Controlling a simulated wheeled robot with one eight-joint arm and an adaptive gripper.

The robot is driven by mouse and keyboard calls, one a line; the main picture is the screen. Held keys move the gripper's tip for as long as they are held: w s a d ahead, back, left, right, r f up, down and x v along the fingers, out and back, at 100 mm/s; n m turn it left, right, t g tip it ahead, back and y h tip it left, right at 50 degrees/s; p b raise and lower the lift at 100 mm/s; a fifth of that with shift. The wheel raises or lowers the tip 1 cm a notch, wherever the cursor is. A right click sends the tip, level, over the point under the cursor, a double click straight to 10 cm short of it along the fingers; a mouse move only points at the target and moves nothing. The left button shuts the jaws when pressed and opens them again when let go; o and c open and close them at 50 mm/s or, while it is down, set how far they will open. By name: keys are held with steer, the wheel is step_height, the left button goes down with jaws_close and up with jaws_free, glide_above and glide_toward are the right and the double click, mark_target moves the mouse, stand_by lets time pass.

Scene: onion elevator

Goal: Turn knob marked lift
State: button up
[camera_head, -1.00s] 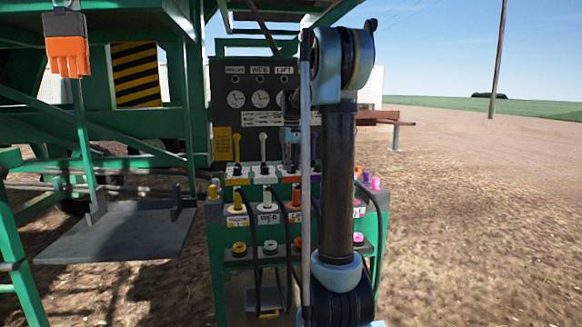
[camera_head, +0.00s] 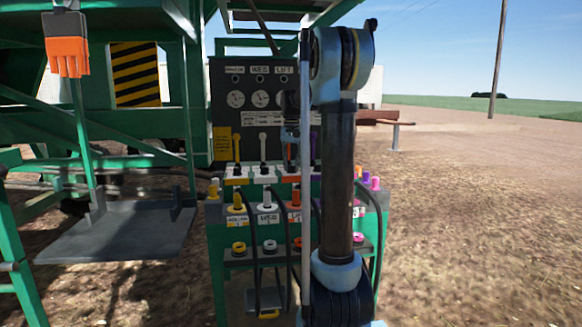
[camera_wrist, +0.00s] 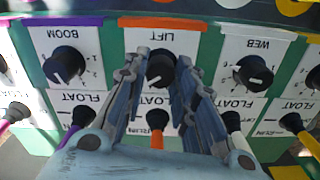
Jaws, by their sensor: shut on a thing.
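The wrist view shows the panel upside down. The black knob marked LIFT (camera_wrist: 161,68) sits on a white plate under an orange strip. Its pale pointer mark faces down and slightly left in the picture. My gripper (camera_wrist: 159,74) has one blue-grey finger on each side of this knob and is shut on it. The fingers partly cover the plate. In the head view my gripper (camera_head: 290,135) is at the control stand, in front of the LIFT column, mostly hidden by my arm; the knob cannot be made out there.
The BOOM knob (camera_wrist: 64,66) and the WEB knob (camera_wrist: 254,73) flank the LIFT knob closely. The green control stand (camera_head: 215,265) has several levers, hoses and gauges. Open ground (camera_head: 480,220) lies to the right.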

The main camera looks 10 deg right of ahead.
steer(key=shift+m, duration=0.5)
steer(key=o, duration=1.1)
steer(key=shift+c, duration=0.2)
steer(key=shift+r, duration=0.1)
step_height(320, 180, up, 12)
steer(key=shift+w, duration=0.1)
